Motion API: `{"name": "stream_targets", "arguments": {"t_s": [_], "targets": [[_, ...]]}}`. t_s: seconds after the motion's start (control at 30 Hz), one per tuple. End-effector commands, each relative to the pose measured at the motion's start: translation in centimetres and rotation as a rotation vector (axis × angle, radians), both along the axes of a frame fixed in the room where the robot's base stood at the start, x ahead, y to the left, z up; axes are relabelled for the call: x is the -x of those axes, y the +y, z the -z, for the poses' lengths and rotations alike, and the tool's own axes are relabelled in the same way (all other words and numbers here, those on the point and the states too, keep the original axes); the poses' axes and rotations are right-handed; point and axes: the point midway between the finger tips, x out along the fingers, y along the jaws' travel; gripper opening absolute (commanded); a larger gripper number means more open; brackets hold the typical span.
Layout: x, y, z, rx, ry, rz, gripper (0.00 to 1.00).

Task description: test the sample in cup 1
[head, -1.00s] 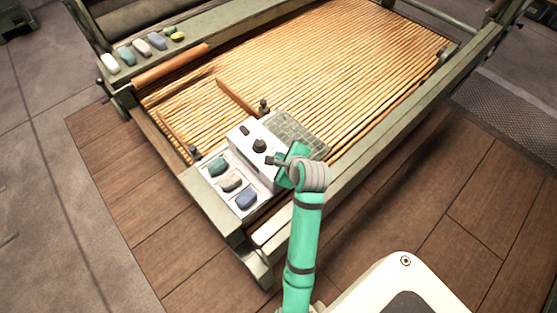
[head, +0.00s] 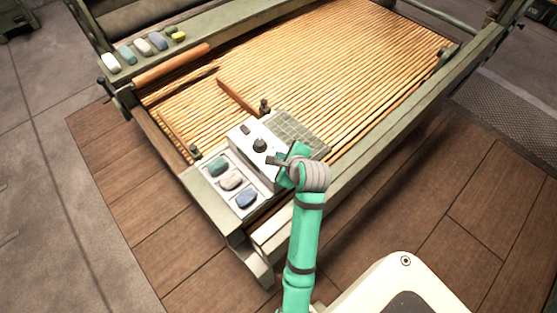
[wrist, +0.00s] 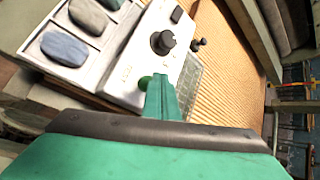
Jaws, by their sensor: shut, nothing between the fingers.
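I cannot read any cup number. Beside it is a white control box (head: 242,138) with a black knob (head: 260,145). The wrist view shows a green button (wrist: 146,83) on the box, near the knob (wrist: 162,42). My gripper (head: 274,160) is shut and empty over the box. In the wrist view its fingertips (wrist: 161,78) are right beside the button; I cannot tell whether they touch it.
The slatted apron (head: 330,65) fills the machine's middle. A grid panel (head: 299,132) adjoins the box. Several coloured lumps, one white (head: 111,62), lie on the far-left rail by a wooden roller (head: 172,66). The frame's side rail (head: 385,135) runs close to my arm.

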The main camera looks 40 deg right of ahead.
Motion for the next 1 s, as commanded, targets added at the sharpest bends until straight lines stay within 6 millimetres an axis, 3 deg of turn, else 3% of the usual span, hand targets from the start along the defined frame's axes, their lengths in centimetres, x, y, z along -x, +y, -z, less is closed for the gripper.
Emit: {"name": "stream_targets", "arguments": {"t_s": [1.0], "targets": [[-0.23,0.42,0.85,0.001,0.0,-0.007,0.0]]}}
